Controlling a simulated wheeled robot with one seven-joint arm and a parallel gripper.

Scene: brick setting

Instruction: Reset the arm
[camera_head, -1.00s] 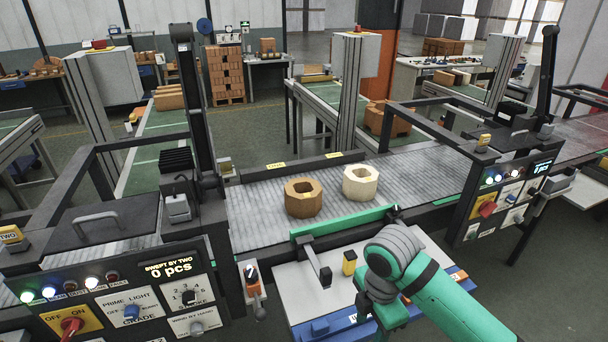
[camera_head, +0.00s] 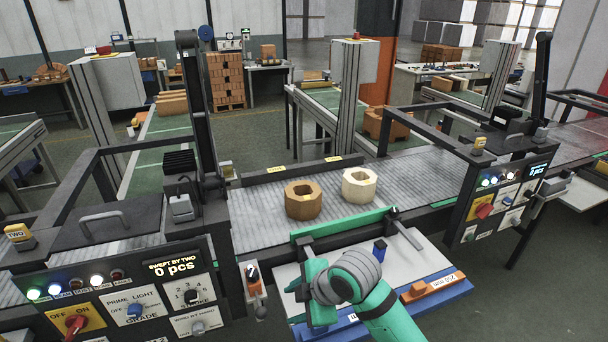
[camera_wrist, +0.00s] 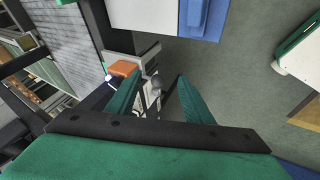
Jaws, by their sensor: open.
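My gripper (camera_head: 316,290) is over the left part of the white work plate (camera_head: 350,260) in front of the conveyor, in the head view. In the wrist view, the two green fingers of my gripper (camera_wrist: 160,80) stand apart, with nothing held between them. Beyond the fingers are a small box with an orange top (camera_wrist: 123,68) and a grey knob-like part. A brown octagonal block with a hole (camera_head: 303,200) and a cream one (camera_head: 359,187) sit on the belt, apart from my gripper.
The conveyor belt (camera_head: 262,201) runs behind a green bar (camera_head: 345,226). A control panel (camera_head: 120,288) reading "0 pcs" stands at left, another (camera_head: 510,185) at right. A small blue piece (camera_head: 380,250) stands on the plate. Bare floor (camera_head: 480,270) lies at right.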

